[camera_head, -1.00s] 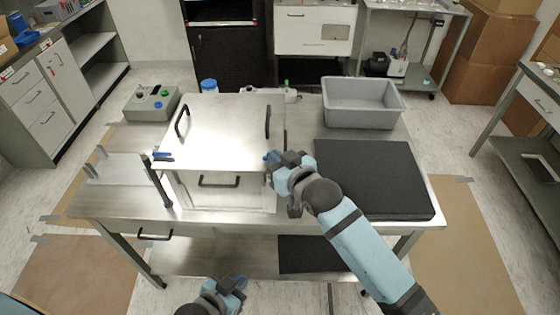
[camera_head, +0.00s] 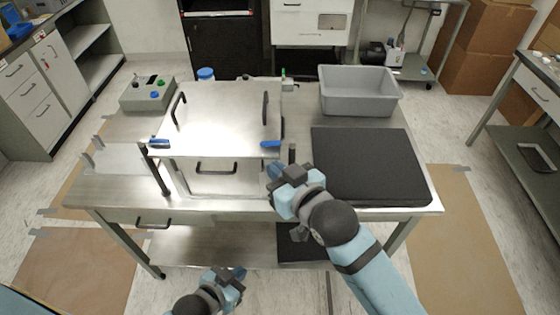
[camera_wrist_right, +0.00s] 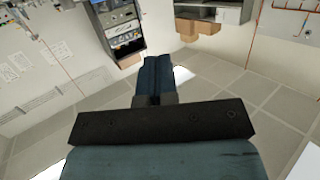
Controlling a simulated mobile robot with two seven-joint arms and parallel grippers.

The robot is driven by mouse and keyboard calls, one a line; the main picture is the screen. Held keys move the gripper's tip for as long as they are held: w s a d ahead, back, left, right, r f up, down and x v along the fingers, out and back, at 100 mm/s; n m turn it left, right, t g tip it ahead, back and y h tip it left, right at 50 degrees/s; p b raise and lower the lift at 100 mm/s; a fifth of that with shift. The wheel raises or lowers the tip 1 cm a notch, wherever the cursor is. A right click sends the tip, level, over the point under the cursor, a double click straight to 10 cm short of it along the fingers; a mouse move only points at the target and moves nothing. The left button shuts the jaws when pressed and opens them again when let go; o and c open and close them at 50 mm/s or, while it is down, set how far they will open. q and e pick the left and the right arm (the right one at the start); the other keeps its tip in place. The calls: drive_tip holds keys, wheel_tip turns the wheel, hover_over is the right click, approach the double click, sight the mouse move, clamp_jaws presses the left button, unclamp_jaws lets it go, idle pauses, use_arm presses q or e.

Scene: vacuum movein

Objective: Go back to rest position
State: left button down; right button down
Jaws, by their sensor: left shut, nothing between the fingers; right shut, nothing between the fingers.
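My right gripper (camera_head: 275,170) is shut and empty, in front of the right front corner of the metal box on the table. Its shut fingers (camera_wrist_right: 157,75) also show in the right wrist view, with the room's wall and floor beyond them. My left gripper (camera_head: 238,275) is shut and empty, low in the head view, in front of the table's lower shelf. The metal box (camera_head: 222,115) is closed, with black handles on its lid and front and blue latches at its front corners.
The steel table (camera_head: 110,190) carries a grey bin (camera_head: 360,92), a black pad (camera_head: 368,165) and a control box with coloured buttons (camera_head: 146,95). A dark piece (camera_head: 300,245) lies on the lower shelf. Floor in front of the table is clear.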

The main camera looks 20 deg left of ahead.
drive_tip(key=shift+s, duration=0.1)
drive_tip(key=s+d+f+m+g+h, duration=0.1)
drive_tip(key=s+d+f+m+h, duration=0.2)
drive_tip(key=d, duration=0.7)
drive_tip(key=s+d+f+m+g+h, duration=0.15)
drive_tip(key=s+d+f+h, duration=0.3)
drive_tip(key=d, duration=0.65)
drive_tip(key=s+d+f+m+g+h, duration=0.1)
drive_tip(key=s+d+f+m+h, duration=0.3)
drive_tip(key=d, duration=0.6)
drive_tip(key=s+d+f+g+h, duration=0.1)
drive_tip(key=s+d+f+g, duration=0.1)
drive_tip(key=s+d, duration=0.65)
drive_tip(key=w+a+f+t+y, duration=0.1)
drive_tip(key=w+a+f+t, duration=0.1)
drive_tip(key=f, duration=0.5)
drive_tip(key=w+a+f+t+y, duration=0.2)
drive_tip(key=w+a+f+t, duration=0.1)
drive_tip(key=f, duration=0.4)
drive_tip(key=shift+w+a+n+t, duration=0.35)
drive_tip(key=shift+w+t, duration=0.35)
drive_tip(key=shift+t, duration=0.45)
drive_tip(key=shift+a+r, duration=0.1)
